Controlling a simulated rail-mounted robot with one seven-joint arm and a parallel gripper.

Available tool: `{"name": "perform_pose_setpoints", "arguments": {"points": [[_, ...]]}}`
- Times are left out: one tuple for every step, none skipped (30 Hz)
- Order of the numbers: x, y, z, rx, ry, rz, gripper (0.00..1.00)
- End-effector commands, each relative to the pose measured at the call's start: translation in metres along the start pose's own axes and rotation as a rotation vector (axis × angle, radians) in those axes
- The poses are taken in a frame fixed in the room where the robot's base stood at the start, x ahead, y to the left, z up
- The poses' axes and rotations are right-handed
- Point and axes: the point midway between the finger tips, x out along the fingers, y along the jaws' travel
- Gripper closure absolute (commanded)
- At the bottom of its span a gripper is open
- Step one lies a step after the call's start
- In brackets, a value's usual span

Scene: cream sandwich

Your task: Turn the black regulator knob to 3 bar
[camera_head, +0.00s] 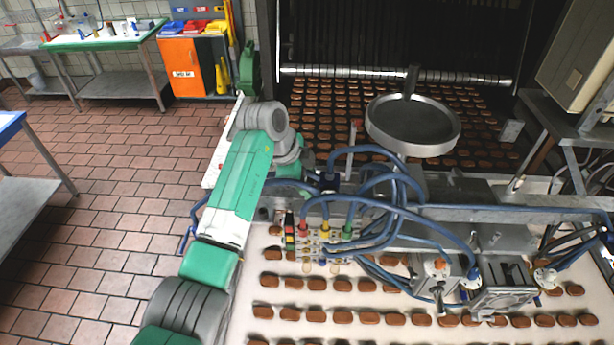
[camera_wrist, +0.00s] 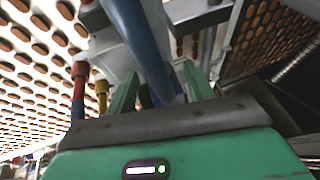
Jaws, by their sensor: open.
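My green gripper (camera_wrist: 160,80) is open, with its two fingers pointing away from the wrist view. A thick blue hose (camera_wrist: 138,35) runs down between the fingers and hides much of the space there. A small dark blue part shows behind the hose; I cannot tell whether it is the knob or whether a finger touches it. The black regulator knob is not clearly visible in either view.
Red (camera_wrist: 80,75) and yellow (camera_wrist: 102,90) hose fittings stand left of my fingers. A round metal pan (camera_head: 412,125) is to the right of my arm's end. Rows of brown biscuits lie on the white conveyor (camera_head: 290,300). The tiled floor (camera_head: 110,170) at left is open.

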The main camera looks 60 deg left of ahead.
Motion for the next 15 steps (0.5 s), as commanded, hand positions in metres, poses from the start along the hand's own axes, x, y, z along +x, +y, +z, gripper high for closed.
{"name": "perform_pose_setpoints", "arguments": {"points": [[0.0003, 0.0001, 0.0001, 0.000, 0.000, 0.000, 0.48], [0.0003, 0.0001, 0.0001, 0.000, 0.000, 0.000, 0.48], [0.0002, 0.0001, 0.0001, 0.000, 0.000, 0.000, 0.48], [0.0002, 0.0001, 0.0001, 0.000, 0.000, 0.000, 0.50], [0.0002, 0.0001, 0.0001, 0.000, 0.000, 0.000, 0.56], [0.0001, 0.0001, 0.0002, 0.000, 0.000, 0.000, 0.64], [0.0001, 0.0001, 0.0001, 0.000, 0.000, 0.000, 0.69], [0.0001, 0.0001, 0.0001, 0.000, 0.000, 0.000, 0.75], [0.0000, 0.0001, 0.0002, 0.000, 0.000, 0.000, 0.83], [0.0000, 0.0001, 0.0002, 0.000, 0.000, 0.000, 0.89], [0.0000, 0.0001, 0.0002, 0.000, 0.000, 0.000, 0.93], [0.0000, 0.0001, 0.0001, 0.000, 0.000, 0.000, 0.93], [-0.0001, 0.0000, 0.0002, -0.001, 0.000, 0.001, 0.93], [0.0001, -0.0003, 0.0002, -0.002, -0.001, 0.005, 0.93], [0.0006, -0.0008, 0.0006, -0.007, -0.001, 0.016, 0.93]]}}
